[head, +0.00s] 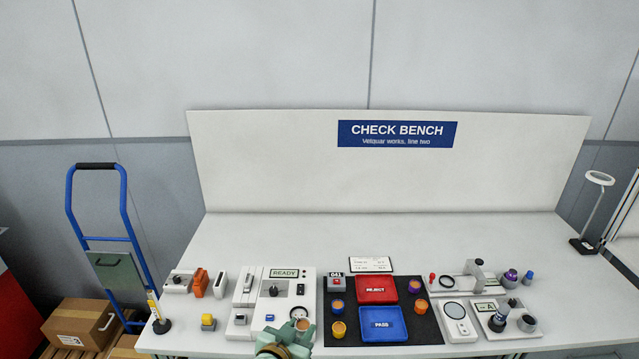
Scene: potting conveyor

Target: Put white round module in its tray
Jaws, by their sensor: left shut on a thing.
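The white round module (299,313) has a pale rim and a brownish-orange top. It is at the fingertips of my left gripper (294,328), near the front edge of the bench. The gripper is shut on it; the fingers are small and partly hidden. I cannot tell how high the module is above the bench fixture. The red REJECT tray (376,298) and the blue PASS tray (383,336) lie on a dark mat to the right, and both look empty. My right gripper is not in view.
A white station with a READY display (284,273) is behind my left gripper. Gauges and instruments (456,312) crowd the right. The bench's back strip (300,235) is clear.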

